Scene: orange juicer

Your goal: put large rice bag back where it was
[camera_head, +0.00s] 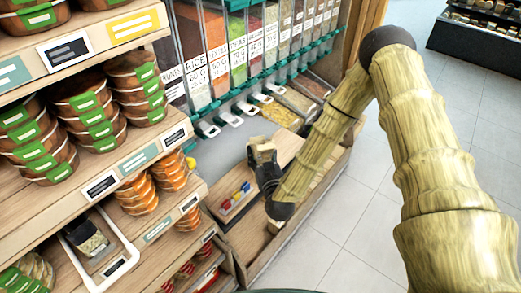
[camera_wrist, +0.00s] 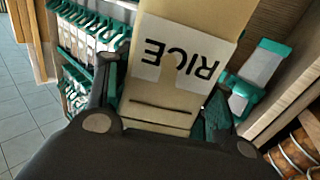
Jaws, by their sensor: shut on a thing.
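My gripper (camera_wrist: 160,108) is shut on a tan paper bag (camera_wrist: 190,40) marked RICE, which reads upside down in the wrist view. The fingers sit on either side of the bag's lower part in that view. In the head view the bag (camera_head: 262,151) is small and partly hidden by my gripper (camera_head: 267,172), in front of the grain dispensers and above the wooden ledge. The bag's underside and far side are hidden.
Clear dispensers (camera_head: 238,50) with green fittings and white spouts line the back; one is labelled RICE. Wooden shelves (camera_head: 100,190) with stacked containers fill the left. A small tray (camera_head: 235,197) of coloured items lies on the ledge. Tiled floor is open at right.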

